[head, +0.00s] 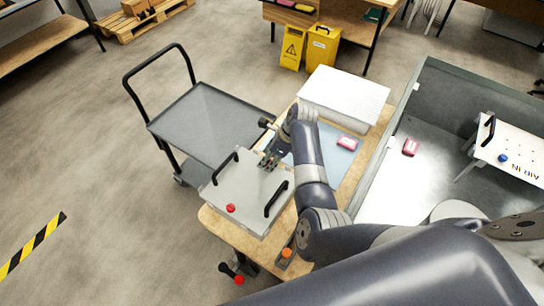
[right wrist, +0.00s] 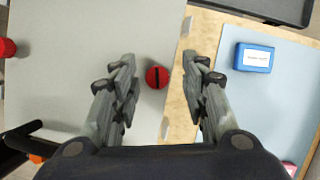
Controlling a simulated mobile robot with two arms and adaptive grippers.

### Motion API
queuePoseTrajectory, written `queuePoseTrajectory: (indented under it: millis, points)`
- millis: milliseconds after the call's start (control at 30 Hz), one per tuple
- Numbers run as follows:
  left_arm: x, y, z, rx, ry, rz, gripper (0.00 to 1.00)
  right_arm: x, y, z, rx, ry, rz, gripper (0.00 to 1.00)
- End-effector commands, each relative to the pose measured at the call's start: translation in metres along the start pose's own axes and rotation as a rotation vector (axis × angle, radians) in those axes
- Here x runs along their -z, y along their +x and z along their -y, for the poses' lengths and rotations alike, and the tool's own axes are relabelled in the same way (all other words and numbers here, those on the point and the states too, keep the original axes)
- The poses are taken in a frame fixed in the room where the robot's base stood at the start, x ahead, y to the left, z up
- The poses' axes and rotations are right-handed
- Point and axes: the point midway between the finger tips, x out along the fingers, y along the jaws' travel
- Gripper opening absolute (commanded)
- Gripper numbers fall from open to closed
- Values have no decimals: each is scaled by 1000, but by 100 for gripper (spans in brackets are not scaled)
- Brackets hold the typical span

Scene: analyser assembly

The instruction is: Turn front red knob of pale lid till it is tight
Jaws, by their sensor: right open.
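The pale lid (head: 240,192) lies on the wooden table, with a black handle (head: 225,168) along one side and another (head: 276,199) opposite. One red knob (head: 231,208) is at its near edge. My right gripper (head: 270,157) is over the lid's far edge. In the right wrist view, my open right gripper (right wrist: 163,65) has a second red knob (right wrist: 157,77) with a dark slot between its fingers, which look apart from it. The gripper hides this knob in the head view. The near knob (right wrist: 6,47) shows at the left edge. My left gripper is out of view.
A blue box (right wrist: 254,57) lies on the blue mat (right wrist: 275,100) beside the lid. A white box (head: 345,95) and a pink item (head: 347,143) are farther back. A grey trolley (head: 205,120) stands left; a grey-walled bench (head: 430,120) is right. An orange knob (head: 286,253) is near the lid.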

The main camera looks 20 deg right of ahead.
Motion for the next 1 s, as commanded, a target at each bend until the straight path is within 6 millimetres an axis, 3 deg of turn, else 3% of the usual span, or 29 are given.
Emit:
queuePoseTrajectory:
  millis: [167,300,700,1000]
  points:
    - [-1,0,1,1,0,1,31,0,-9,0,1,1,1,41]
    - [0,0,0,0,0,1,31,-2,-30,2,7,0,4,41]
    - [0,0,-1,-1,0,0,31,84,-65,-1,3,2,0,41]
    - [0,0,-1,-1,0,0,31,110,-76,-1,2,-1,1,41]
